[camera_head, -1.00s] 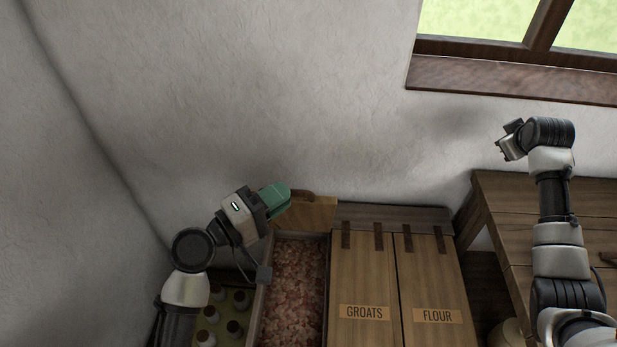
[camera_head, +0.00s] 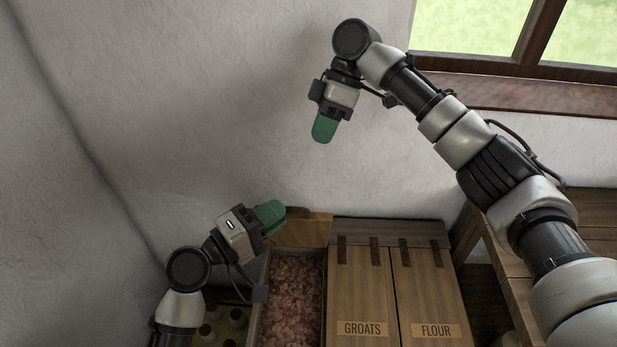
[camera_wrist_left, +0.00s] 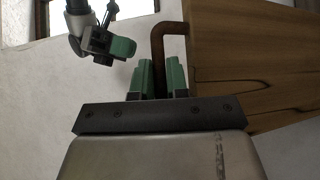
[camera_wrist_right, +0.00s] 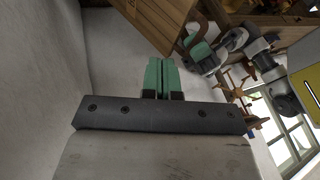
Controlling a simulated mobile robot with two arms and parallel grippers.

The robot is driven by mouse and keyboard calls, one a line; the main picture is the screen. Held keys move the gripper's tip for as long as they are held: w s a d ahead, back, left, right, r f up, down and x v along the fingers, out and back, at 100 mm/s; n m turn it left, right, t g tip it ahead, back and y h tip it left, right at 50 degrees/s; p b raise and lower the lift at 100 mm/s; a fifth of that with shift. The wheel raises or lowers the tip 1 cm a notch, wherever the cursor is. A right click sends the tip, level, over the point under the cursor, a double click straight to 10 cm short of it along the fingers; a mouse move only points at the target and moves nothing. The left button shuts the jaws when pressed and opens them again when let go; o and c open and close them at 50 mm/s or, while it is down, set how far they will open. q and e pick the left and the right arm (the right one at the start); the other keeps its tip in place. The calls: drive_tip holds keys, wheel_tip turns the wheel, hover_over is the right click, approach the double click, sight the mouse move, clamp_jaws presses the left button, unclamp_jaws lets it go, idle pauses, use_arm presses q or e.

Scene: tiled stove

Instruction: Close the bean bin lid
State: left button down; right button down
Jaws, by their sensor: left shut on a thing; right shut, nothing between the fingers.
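The bean bin (camera_head: 262,318) stands open, full of reddish-brown beans. Its wooden lid (camera_head: 308,230) is raised at the back of the bin, against the wall side. In the left wrist view, the lid (camera_wrist_left: 262,60) carries a dark bent metal handle (camera_wrist_left: 168,42). My left gripper (camera_head: 272,216) is at the lid's left edge, and its green fingers (camera_wrist_left: 161,78) are shut on that handle. My right gripper (camera_head: 323,130) is shut and empty, pointing down above the lid and apart from it. The lid also shows in the right wrist view (camera_wrist_right: 160,15), beyond the closed fingers (camera_wrist_right: 163,75).
Closed groats (camera_head: 358,290) and flour (camera_head: 425,285) lids lie right of the bean bin. Several dark-capped bottles (camera_head: 208,332) stand in a compartment to the left. A wooden table (camera_head: 590,228) is at the right, below the window (camera_head: 570,30). Bare wall rises behind.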

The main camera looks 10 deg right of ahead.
drive_tip(key=x, duration=0.4)
drive_tip(key=s+x, duration=0.1)
drive_tip(key=x, duration=0.3)
drive_tip(key=s+x, duration=0.1)
drive_tip(key=x, duration=0.3)
drive_tip(key=shift+s+d+r, duration=0.1)
drive_tip(key=shift+d+r, duration=0.05)
drive_tip(key=shift+r, duration=0.15)
drive_tip(key=shift+s+f, duration=0.2)
drive_tip(key=shift+s, duration=0.2)
